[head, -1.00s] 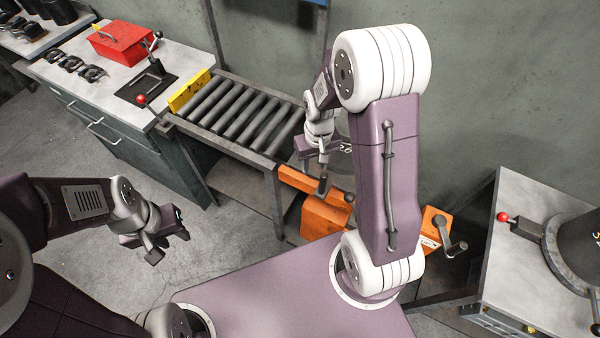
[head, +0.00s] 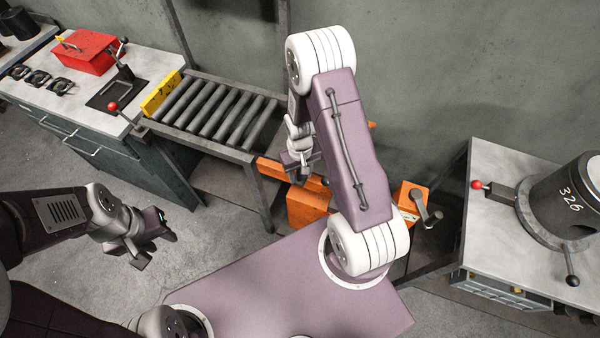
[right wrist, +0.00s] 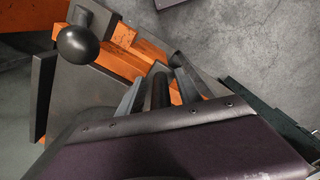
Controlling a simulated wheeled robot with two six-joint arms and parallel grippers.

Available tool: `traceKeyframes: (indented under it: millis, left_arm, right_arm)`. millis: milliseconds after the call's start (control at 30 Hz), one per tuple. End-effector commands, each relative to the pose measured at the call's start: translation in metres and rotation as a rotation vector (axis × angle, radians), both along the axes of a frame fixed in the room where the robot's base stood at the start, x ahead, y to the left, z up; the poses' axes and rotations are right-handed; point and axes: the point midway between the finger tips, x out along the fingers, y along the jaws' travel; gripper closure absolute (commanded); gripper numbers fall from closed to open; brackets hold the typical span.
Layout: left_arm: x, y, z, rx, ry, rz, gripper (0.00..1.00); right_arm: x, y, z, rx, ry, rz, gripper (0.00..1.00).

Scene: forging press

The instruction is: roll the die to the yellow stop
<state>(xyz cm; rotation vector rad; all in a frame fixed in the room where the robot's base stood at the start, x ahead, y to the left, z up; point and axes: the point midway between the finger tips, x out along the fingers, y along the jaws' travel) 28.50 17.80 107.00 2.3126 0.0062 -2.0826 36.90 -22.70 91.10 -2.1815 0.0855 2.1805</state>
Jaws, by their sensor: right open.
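The yellow stop (head: 160,93) stands upright at the far left end of the roller conveyor (head: 176,123) in the head view. No die shows on the visible rollers. A dark cylinder marked 326 (head: 568,200) stands on the right bench; I cannot tell whether it is the task's die. My right gripper (head: 297,168) is open beside the conveyor's right end, above the orange stand (head: 308,208), partly hidden by my arm. In the right wrist view its fingers (right wrist: 158,88) are apart, with a dark rod between them. My left gripper (head: 155,250) is open and empty above the floor.
A grey workbench (head: 150,65) at the left holds a red box (head: 88,52) and a red-knobbed lever (head: 113,106). A black ball knob (right wrist: 78,46) is close to my right gripper. The right bench (head: 490,240) has another red knob. Open floor lies left.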

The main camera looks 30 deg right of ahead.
Motion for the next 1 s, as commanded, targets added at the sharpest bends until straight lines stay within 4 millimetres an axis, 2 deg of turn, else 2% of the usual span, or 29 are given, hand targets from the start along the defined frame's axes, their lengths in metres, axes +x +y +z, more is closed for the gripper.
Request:
traceKeyframes:
  millis: [100, 233, 267, 1000]
  left_arm:
    - [0.0000, 0.0000, -0.0002, 0.000, 0.000, 0.000, 0.64]
    - [0.0000, 0.0000, -0.0002, 0.000, 0.000, 0.000, 0.64]
    - [0.0000, 0.0000, -0.0002, 0.000, 0.000, 0.000, 0.64]
    - [0.0000, 0.0000, 0.0001, 0.000, 0.000, 0.000, 0.64]
  right_arm:
    - [0.0003, 0.0001, 0.0002, 0.000, -0.001, 0.000, 0.58]
    - [0.0003, 0.0000, 0.0004, 0.000, -0.001, 0.000, 0.95]
    - [0.0003, 0.0001, 0.0004, 0.000, -0.001, 0.000, 1.00]
    - [-0.0004, 0.0000, 0.0009, 0.000, 0.002, 0.000, 1.00]
